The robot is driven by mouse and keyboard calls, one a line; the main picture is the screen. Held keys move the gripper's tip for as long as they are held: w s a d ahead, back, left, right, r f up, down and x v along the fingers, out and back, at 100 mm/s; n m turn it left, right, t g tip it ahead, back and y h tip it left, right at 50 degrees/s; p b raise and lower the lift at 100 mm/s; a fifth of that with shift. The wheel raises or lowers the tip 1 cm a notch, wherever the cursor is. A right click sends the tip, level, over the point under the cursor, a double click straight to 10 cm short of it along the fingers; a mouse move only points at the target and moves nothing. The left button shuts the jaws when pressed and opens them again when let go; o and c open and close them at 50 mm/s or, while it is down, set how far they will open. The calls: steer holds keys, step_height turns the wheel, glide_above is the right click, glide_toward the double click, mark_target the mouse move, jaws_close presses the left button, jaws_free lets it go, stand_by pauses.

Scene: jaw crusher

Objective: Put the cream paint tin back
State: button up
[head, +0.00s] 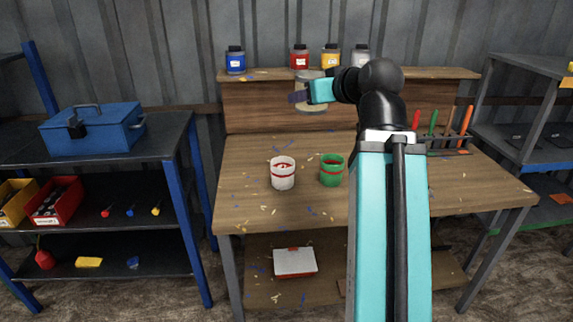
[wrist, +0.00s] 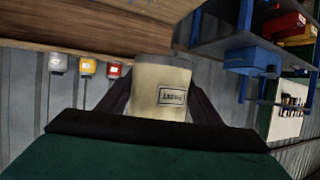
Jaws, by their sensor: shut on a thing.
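The cream paint tin (wrist: 158,84) is between the fingers of my gripper (wrist: 160,108) in the wrist view, with a small dark-framed label facing the camera. The label is too blurred to read. In the head view the tin (head: 311,109) is partly hidden behind my gripper (head: 300,97). My gripper is shut on it and holds it above the workbench (head: 250,203), in front of the bench's back board (head: 258,105) and just below the level of the upper shelf (head: 430,73).
Blue (head: 235,63), red (head: 299,60), yellow (head: 331,58) and grey (head: 360,56) jars stand on the upper shelf. A white tin (head: 283,178) and a green tin (head: 332,175) stand on the bench. Screwdrivers (head: 449,122) stand at right. A blue toolbox (head: 92,132) sits left.

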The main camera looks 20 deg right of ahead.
steer(key=shift+s+a+r, duration=0.2)
steer(key=shift+s+r, duration=0.3)
steer(key=shift+w, duration=0.1)
